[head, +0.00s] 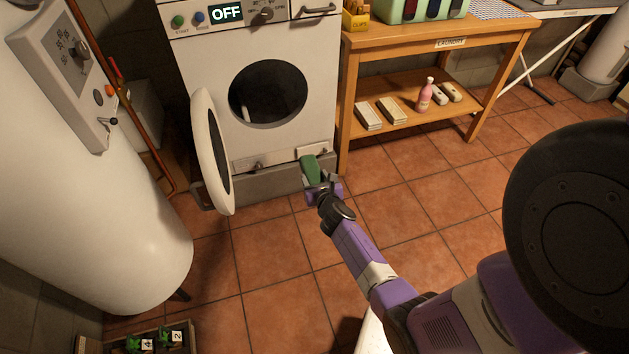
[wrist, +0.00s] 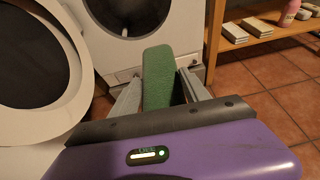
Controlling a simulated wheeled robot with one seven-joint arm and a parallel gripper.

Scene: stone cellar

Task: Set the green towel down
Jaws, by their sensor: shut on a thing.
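The green towel (head: 312,170) is held up in front of the lower right part of the washing machine in the head view. It also shows in the wrist view (wrist: 158,75), upright between the two fingers. My gripper (head: 318,184) is shut on the towel; the fingers also show in the wrist view (wrist: 159,92). The part of the towel deep between the fingers is hidden by my gripper's body. I cannot tell whether the towel touches the machine or its plinth behind it.
The washing machine (head: 201,58) reads OFF, and its round door (head: 212,150) stands open to the left. A wooden table (head: 437,41) with a lower shelf (head: 388,133) holding boxes and a pink bottle (head: 425,96) stands right. A white tank (head: 75,210) is at left. Tiled floor (head: 390,215) lies open.

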